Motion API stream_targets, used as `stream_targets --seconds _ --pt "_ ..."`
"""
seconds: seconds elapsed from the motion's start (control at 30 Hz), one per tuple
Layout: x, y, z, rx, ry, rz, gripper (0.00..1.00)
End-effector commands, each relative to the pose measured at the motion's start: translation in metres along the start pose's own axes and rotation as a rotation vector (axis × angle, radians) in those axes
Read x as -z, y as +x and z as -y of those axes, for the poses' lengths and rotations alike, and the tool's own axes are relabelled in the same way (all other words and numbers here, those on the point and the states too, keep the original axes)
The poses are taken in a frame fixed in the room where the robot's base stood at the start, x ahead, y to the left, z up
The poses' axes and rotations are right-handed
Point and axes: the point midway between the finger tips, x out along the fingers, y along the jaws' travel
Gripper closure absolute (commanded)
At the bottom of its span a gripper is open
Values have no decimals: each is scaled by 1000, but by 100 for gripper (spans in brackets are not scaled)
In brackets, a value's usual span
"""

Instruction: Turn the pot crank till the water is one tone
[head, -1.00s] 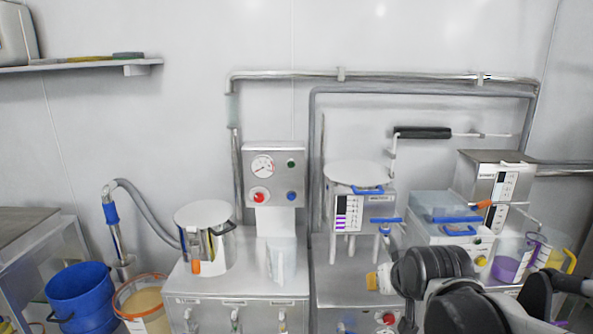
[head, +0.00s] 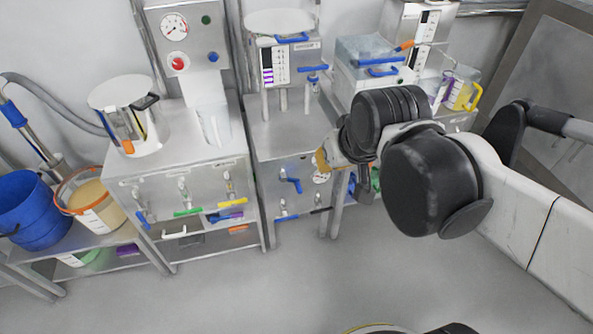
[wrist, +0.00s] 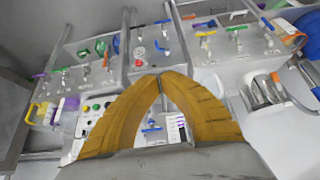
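A steel pot (head: 148,128) with a pale round lid, a black handle and an orange tab stands on the left steel cabinet. It also shows at the right of the wrist view (wrist: 262,92). A second vessel (head: 279,22) with a round pale top stands on legs at the upper middle. No crank can be made out clearly now, and the water inside is not visible. My gripper (head: 322,158) is in front of the middle cabinets, well right of the steel pot. In the wrist view its yellow fingers (wrist: 160,77) meet at the tips with nothing seen between them.
A blue bucket (head: 35,212) and an orange-rimmed bucket (head: 98,207) stand at the left. Colored valve levers project from the cabinet fronts (head: 125,185). A jug with a yellow handle (head: 464,90) stands at the right. The grey floor (head: 270,290) in front is clear.

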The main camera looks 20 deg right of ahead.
Motion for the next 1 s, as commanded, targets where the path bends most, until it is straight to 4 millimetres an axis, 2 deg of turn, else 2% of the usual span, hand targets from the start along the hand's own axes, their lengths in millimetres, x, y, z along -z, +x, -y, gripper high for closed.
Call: stream_targets --seconds 0.03,0.2,0.37,0.5,0.67,0.8,0.9,1.0 --pt "20 11 -1 0 1 14 100" --pt "71 59 -6 0 2 66 100" --pt "107 121 -12 0 2 114 100" --pt "126 187 -17 2 1 156 100" --pt "131 273 -24 4 2 204 100" --pt "119 345 -30 7 2 243 100" --pt "107 384 -33 9 2 263 100" --pt "96 410 -35 10 2 277 100"
